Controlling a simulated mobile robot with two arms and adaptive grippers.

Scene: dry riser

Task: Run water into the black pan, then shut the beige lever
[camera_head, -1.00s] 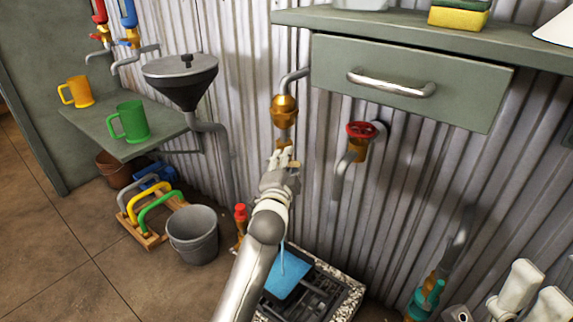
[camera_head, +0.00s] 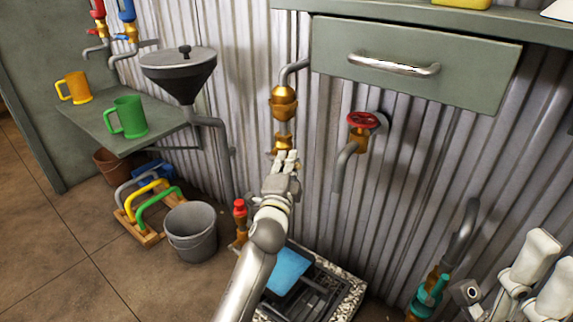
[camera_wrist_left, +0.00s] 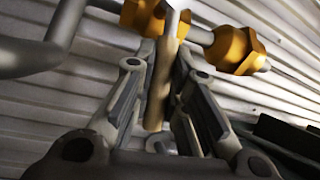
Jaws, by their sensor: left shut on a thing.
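The black pan (camera_head: 311,263) sits on the floor grate below the brass tap (camera_head: 283,102), with blue water (camera_head: 288,271) in it. No falling stream shows now in the head view. My left gripper (camera_head: 286,160) is at the lower end of the tap pipe. In the left wrist view its fingers (camera_wrist_left: 160,95) are shut on the beige lever (camera_wrist_left: 158,100), which lies between them below the brass fitting (camera_wrist_left: 232,50). In the head view the fingers mostly hide the lever. My right gripper (camera_head: 535,270) is at the lower right, its jaw state unclear.
A red-wheel valve (camera_head: 362,122) with a bent spout is right of the tap, under the drawer (camera_head: 410,65). A grey bucket (camera_head: 190,232) and a red-topped valve (camera_head: 240,208) stand left of the grate's speckled frame (camera_head: 350,300). Teal valve (camera_head: 430,292) is lower right.

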